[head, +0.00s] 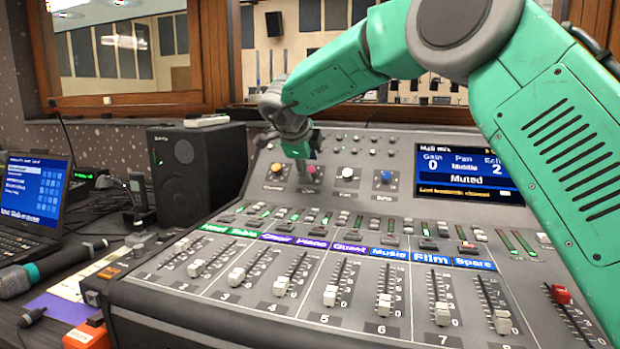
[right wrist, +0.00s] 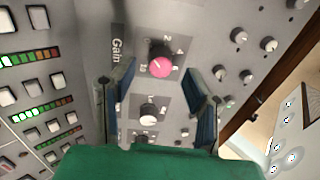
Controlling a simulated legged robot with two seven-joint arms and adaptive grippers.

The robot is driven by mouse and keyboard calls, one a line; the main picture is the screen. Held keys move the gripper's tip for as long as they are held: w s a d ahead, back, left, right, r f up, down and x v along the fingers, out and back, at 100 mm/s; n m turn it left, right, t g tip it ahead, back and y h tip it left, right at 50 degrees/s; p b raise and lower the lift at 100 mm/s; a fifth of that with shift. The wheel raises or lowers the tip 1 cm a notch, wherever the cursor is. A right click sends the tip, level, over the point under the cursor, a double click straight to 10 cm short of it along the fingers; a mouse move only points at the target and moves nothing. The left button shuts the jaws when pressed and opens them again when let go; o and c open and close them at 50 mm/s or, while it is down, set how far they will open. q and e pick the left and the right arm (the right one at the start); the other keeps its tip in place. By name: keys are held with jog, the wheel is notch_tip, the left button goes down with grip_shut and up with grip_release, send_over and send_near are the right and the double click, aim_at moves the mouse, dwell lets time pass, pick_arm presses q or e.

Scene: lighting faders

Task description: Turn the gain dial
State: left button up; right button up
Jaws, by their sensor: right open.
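The gain dial is a pink-topped knob (right wrist: 161,64) with a number scale, beside the word "Gain" in the right wrist view. In the head view the pink knob (head: 311,172) sits in the row of coloured knobs below the small buttons. My right gripper (head: 303,168) reaches down over this row and partly hides it. In the right wrist view its two fingers (right wrist: 159,68) are open, one on each side of the pink knob, with gaps to it. Whether the tips are level with the knob is unclear. The screen (head: 468,173) reads Gain 0 and Muted. My left gripper is out of view.
A white knob (head: 347,174), a blue knob (head: 386,178) and an orange knob (head: 277,169) stand close by. Fader sliders (head: 330,295) fill the console's front. A black speaker (head: 190,175) and a laptop (head: 35,195) are at the left.

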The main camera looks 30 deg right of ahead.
jog(key=shift+x, duration=1.05)
jog(key=shift+w+a, duration=0.1)
jog(key=shift+a, duration=0.15)
grip_shut()
